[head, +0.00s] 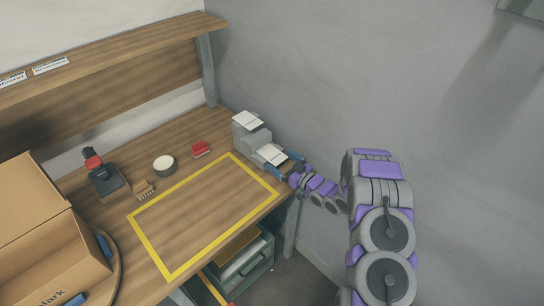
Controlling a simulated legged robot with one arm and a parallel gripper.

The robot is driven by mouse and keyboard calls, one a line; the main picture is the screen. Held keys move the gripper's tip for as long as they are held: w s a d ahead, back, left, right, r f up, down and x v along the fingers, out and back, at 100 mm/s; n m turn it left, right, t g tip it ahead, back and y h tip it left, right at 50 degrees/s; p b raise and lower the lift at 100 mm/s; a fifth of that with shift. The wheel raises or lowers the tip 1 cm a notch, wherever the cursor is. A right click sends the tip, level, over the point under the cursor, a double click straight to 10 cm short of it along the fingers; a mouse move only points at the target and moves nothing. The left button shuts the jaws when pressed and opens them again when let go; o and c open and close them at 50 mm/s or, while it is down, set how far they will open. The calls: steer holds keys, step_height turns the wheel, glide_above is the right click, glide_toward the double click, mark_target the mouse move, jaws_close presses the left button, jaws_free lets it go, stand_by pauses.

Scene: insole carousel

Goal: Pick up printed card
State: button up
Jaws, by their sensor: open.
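A white printed card (272,154) lies on the lower front step of a grey stepped holder (253,137) at the table's right end. A second white card (248,119) rests on the holder's higher back step. My gripper (283,163) is open at the front end of the holder. Its blue fingers are apart, one on each side of the lower card's near end. I cannot tell whether they touch the card.
A yellow-outlined area (153,242) on the wooden table is empty. A red object (201,149), a round dark container with white content (163,165) and a red-and-black device (98,170) stand behind it. An open cardboard box (45,255) stands at left. A grey wall is behind.

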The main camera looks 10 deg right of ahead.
steer(key=shift+w+a, duration=0.15)
steer(key=shift+c, duration=0.5)
steer(key=c, duration=1)
steer(key=shift+r, duration=0.15)
